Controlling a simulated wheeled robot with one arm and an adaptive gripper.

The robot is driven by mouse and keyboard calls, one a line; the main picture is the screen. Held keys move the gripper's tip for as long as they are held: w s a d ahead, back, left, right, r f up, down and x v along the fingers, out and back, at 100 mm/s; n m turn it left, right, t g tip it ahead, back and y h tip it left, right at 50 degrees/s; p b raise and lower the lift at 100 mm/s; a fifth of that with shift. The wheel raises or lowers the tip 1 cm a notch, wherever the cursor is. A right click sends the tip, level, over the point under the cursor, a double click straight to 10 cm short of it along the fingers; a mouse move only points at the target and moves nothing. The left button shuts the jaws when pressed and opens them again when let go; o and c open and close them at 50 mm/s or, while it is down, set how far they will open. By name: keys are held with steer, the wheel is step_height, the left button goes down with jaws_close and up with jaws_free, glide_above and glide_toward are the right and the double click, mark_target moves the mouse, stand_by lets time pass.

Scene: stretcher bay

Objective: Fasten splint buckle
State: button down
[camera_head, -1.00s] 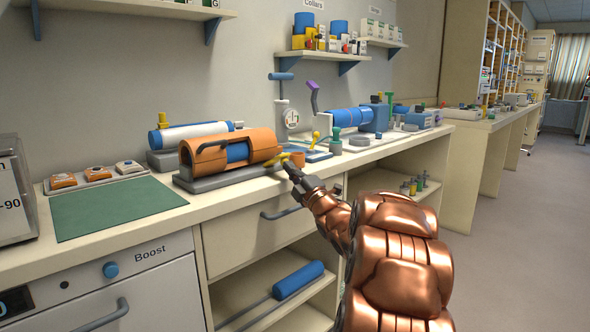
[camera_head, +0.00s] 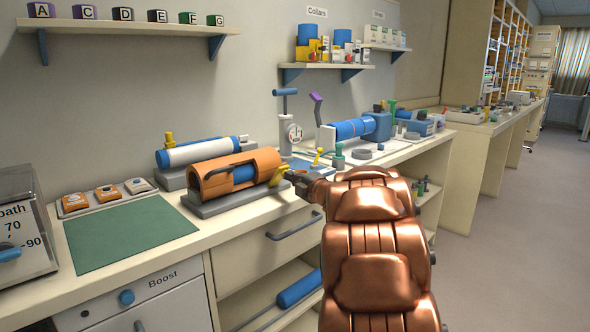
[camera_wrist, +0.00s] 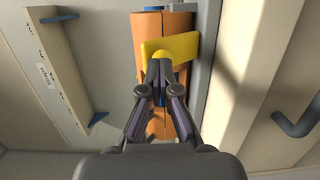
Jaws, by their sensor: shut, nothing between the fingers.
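The splint is an orange half-shell (camera_head: 212,178) around a blue cylinder (camera_head: 243,174), on a grey base at the counter's front edge. A yellow flap (camera_head: 279,177), apparently the buckle, is at the shell's right end. In the wrist view the flap (camera_wrist: 182,48) lies across the orange shell (camera_wrist: 176,24), with a rounded yellow knob (camera_wrist: 160,56) at my fingertips. My gripper (camera_wrist: 158,68) is shut and holds nothing. Its tips are at or against the knob; I cannot tell whether they touch. In the head view my gripper (camera_head: 291,176) is beside the flap, partly hidden by my arm.
A white-and-blue roll (camera_head: 200,152) lies behind the splint. A green mat (camera_head: 125,232) and a tray of small orange and white devices (camera_head: 107,195) are to the left. A gauge stand (camera_head: 291,132) and a blue cylindrical apparatus (camera_head: 352,129) stand to the right. Drawer handles jut from the counter front.

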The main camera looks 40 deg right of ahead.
mark_target(284, 167)
steer(key=w+r+g+p, duration=0.1)
steer(key=p, duration=0.4)
steer(key=w+r+g+p, duration=0.1)
steer(key=g+p, duration=0.1)
steer(key=p, duration=0.4)
steer(key=shift+r, duration=0.25)
steer(key=shift+s+r, duration=0.25)
steer(key=shift+s, duration=0.05)
steer(key=s+a+r+p, duration=0.1)
steer(key=s+r, duration=0.6)
steer(key=s, duration=0.4)
steer(key=shift+a+r, duration=0.15)
steer(key=shift+a, duration=0.2)
